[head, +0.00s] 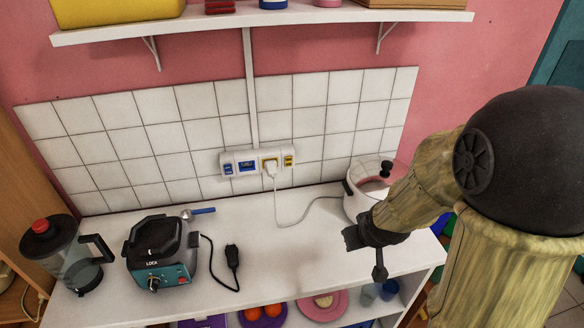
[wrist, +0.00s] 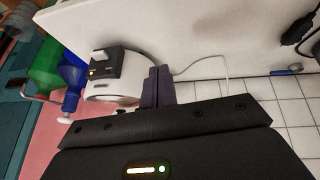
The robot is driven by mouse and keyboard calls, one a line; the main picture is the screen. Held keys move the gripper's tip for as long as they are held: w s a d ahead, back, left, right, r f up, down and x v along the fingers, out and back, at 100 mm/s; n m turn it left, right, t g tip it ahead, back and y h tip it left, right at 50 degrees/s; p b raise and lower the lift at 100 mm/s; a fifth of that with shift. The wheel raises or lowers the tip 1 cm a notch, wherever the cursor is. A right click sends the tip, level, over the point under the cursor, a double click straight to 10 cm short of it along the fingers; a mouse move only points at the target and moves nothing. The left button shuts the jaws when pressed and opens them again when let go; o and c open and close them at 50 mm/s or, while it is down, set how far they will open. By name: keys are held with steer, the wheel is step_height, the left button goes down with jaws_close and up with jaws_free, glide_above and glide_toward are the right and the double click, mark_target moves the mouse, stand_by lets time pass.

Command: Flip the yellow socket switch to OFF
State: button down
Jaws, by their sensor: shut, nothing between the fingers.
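The white socket panel (head: 257,161) is on the tiled wall above the counter. Its yellow socket (head: 270,163) has a white plug in it, with a white cable running down to the counter. The small yellow switch (head: 289,160) sits at the panel's right end; its position is too small to tell. A blue socket (head: 247,166) and blue switch (head: 228,169) are on the left half. My gripper (head: 380,271) is shut and empty, low and right of the panel, over the counter near the white cooker. In the wrist view its fingers (wrist: 157,86) are together; the panel is not visible there.
The white cooker (head: 362,203) stands at the counter's right end and shows beside my fingers in the wrist view (wrist: 112,91). A teal appliance (head: 165,266), a jug (head: 75,268), a blue-handled spoon (head: 202,211) and a black plug (head: 232,256) lie left. A shelf (head: 250,28) overhangs the panel.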

mark_target(290, 160)
steer(key=w+a+f+n+t, duration=0.2)
steer(key=w+a+n+t, duration=0.15)
steer(key=w, duration=0.25)
steer(key=w+a+f+n+t, duration=0.1)
steer(key=w+a+n+t, duration=0.1)
steer(key=w+n, duration=0.35)
steer(key=w+a+f+n+t+y, duration=0.1)
steer(key=w+a+n+t+y, duration=0.2)
steer(key=a+n+t+y, duration=0.2)
steer(key=a+n+t, duration=0.2)
steer(key=a+n, duration=0.1)
steer(key=a, duration=0.1)
steer(key=shift+w+f+n, duration=0.3)
steer(key=shift+w+f, duration=0.05)
steer(key=p+x, duration=0.5)
steer(key=x, duration=0.9)
steer(key=shift+r, duration=0.2)
